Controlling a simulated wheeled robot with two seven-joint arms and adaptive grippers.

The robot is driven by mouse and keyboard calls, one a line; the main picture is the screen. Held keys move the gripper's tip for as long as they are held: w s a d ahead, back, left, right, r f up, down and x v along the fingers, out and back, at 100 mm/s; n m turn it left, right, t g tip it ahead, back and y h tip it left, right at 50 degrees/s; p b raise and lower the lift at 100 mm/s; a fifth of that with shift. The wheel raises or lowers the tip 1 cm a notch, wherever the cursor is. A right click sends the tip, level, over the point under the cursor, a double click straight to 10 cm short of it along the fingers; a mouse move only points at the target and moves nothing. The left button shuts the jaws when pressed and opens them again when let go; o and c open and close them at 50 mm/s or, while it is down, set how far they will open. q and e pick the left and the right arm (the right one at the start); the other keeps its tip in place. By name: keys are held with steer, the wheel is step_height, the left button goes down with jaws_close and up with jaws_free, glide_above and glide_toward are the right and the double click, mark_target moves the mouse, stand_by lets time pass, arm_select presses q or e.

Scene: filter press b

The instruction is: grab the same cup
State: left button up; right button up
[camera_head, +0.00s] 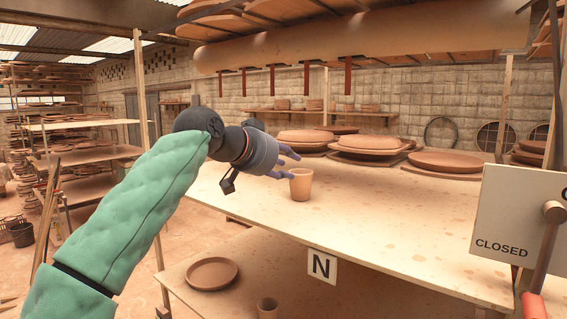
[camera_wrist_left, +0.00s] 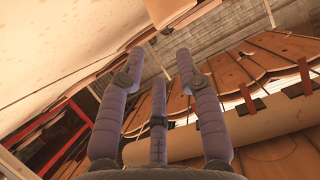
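A terracotta cup (camera_head: 300,186) stands upright on the pale upper table (camera_head: 400,225). A second clay cup (camera_head: 268,308) stands on the lower shelf, cut off by the bottom edge. My left gripper (camera_head: 289,164) reaches in from the left just beside and above the rim of the upper cup; I cannot tell if it touches. Its fingers are spread with nothing between them. In the left wrist view the three fingers (camera_wrist_left: 159,62) are apart and empty, and no cup shows there. My right gripper is not in view.
A clay plate (camera_head: 212,273) lies on the lower shelf. Stacked plates (camera_head: 370,145) fill the table's back. A CLOSED sign panel (camera_head: 500,222) and a red-ended wooden lever (camera_head: 543,255) stand at right. A loaded shelf (camera_head: 370,38) overhangs the table. The table's front right is clear.

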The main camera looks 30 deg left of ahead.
mark_target(310, 173)
arm_select(q)
steer(key=p+x, duration=0.2)
steer(key=x, duration=0.8)
steer(key=shift+s, duration=0.1)
steer(key=shift+f, duration=0.1)
steer(key=shift+c, duration=0.2)
jaws_close()
